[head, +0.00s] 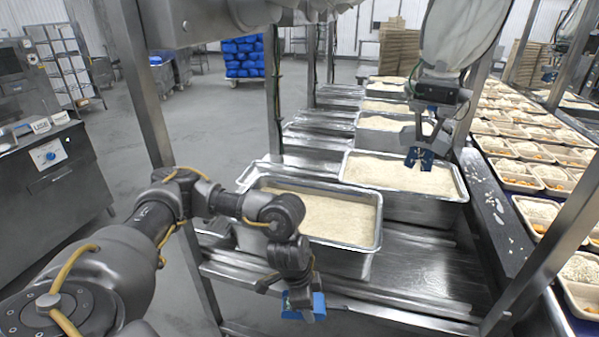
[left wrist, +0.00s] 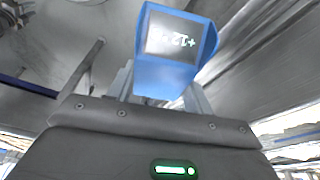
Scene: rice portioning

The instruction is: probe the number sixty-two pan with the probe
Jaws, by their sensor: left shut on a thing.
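The probe (left wrist: 178,50) is a blue block with a lit display in the left wrist view. The display is turned over and seems to start with +12. My left gripper (head: 302,300) is shut on it, low in front of the nearest pan in the head view. The nearest steel pan (head: 345,250) is full of pale rice. A second rice pan (head: 415,205) stands behind it to the right, with several more beyond. No pan number is readable, so I cannot tell which is sixty-two.
The pans stand on a steel rack (head: 425,280) with upright posts. At right, a conveyor (head: 497,215) carries several filled food trays. A machine (head: 50,160) stands at far left and blue bags (head: 243,57) at the back.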

